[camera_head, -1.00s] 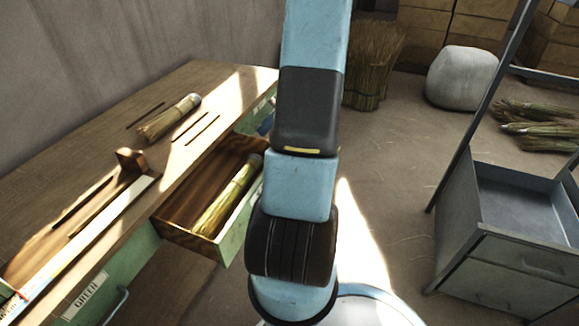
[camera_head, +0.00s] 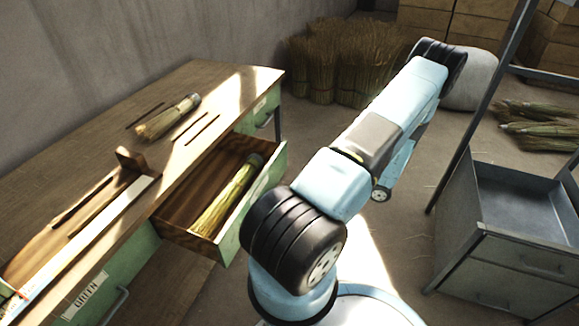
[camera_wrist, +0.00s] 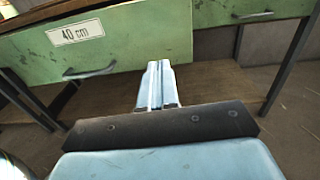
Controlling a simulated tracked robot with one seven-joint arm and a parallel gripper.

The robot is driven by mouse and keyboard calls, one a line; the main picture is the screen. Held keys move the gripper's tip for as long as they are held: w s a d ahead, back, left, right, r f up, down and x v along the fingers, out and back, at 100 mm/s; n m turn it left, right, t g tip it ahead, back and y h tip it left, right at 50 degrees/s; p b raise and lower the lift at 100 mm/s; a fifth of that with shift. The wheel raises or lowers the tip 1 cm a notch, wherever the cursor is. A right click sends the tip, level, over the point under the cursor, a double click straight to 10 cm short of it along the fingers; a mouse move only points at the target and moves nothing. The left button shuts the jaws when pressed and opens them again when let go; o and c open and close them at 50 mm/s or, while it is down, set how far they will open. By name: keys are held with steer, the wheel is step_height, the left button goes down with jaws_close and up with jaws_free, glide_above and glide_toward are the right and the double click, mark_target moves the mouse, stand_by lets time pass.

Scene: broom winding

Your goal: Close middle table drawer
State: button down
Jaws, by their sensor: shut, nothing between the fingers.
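The middle table drawer (camera_head: 228,245) stands pulled out of the wooden table (camera_head: 95,150) in the head view. A bundle of yellow-green straw (camera_head: 225,200) lies inside it. In the wrist view a green drawer front (camera_wrist: 120,45) with a "40 cm" label (camera_wrist: 75,32) and a dark handle (camera_wrist: 90,72) faces me. My gripper (camera_wrist: 160,68) is shut and empty, its fingertips near the lower right part of that front; I cannot tell whether they touch. My gripper is not discernible in the head view, where my arm reaches up and to the right of the drawer.
A drawer labelled GREEN (camera_head: 88,295) is at the near left, and another green drawer (camera_head: 262,112) is at the table's far end. A straw brush (camera_head: 168,117) lies on top. A grey metal cabinet (camera_head: 510,235) stands right, straw bundles (camera_head: 345,60) behind. Floor between is free.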

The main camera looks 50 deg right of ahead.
glide_toward(282, 163)
steer(key=shift+m, duration=0.3)
steer(key=x, duration=0.6)
steer(key=shift+w+a, duration=0.3)
steer(key=shift+a, duration=0.1)
